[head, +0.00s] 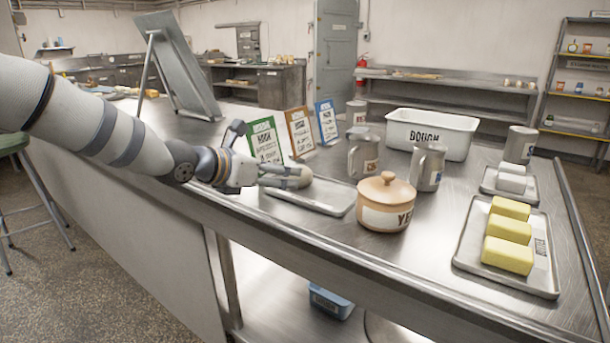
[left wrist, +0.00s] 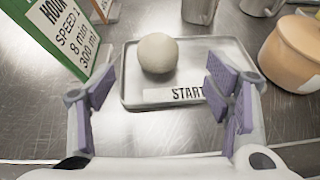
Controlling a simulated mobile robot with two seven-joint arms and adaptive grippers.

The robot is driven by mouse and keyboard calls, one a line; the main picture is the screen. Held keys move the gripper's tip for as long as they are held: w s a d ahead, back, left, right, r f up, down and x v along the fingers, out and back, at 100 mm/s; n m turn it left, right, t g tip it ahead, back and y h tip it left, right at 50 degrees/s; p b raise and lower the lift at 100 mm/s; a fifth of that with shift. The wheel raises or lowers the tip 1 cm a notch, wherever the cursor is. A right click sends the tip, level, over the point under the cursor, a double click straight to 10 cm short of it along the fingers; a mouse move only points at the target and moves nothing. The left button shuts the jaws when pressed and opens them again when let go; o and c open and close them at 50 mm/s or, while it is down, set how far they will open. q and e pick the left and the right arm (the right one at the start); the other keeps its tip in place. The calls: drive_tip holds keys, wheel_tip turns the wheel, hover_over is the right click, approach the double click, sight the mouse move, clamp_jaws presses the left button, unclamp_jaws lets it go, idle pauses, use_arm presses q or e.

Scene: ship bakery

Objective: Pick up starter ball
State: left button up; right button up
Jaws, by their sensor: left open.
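The starter ball (left wrist: 157,55) is a pale, round dough ball. It lies on a grey metal tray (left wrist: 140,94) labelled "START...", towards the tray's back left in the left wrist view. My left gripper (left wrist: 161,92) is open and empty, its purple-padded fingers spread wide apart. The ball sits ahead of the fingers, roughly centred between them, with a gap. In the head view the gripper (head: 276,176) is low over the left end of the tray (head: 330,198), and its fingers partly hide the ball (head: 299,175). My right gripper is not in view.
A lidded yeast crock (head: 386,202) stands right of the tray, with metal jugs (head: 428,167) behind. Upright recipe cards (head: 265,140) stand close behind the gripper. A white dough tub (head: 430,134) and a butter tray (head: 468,258) are farther right. The counter's front edge is clear.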

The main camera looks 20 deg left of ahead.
use_arm(q)
drive_tip(key=x, duration=0.4)
drive_tip(key=shift+a+f, duration=0.1)
drive_tip(key=shift+f, duration=0.1)
drive_tip(key=b+x, duration=0.1)
drive_tip(key=x, duration=0.1)
drive_tip(key=b+x, duration=0.1)
drive_tip(key=x, duration=0.1)
drive_tip(key=shift+w+a+f, duration=0.1)
drive_tip(key=shift+f, duration=0.3)
drive_tip(key=shift+r, duration=0.45)
drive_tip(key=shift+c, duration=0.8)
drive_tip(key=shift+r, duration=0.1)
drive_tip(key=c, duration=1.1)
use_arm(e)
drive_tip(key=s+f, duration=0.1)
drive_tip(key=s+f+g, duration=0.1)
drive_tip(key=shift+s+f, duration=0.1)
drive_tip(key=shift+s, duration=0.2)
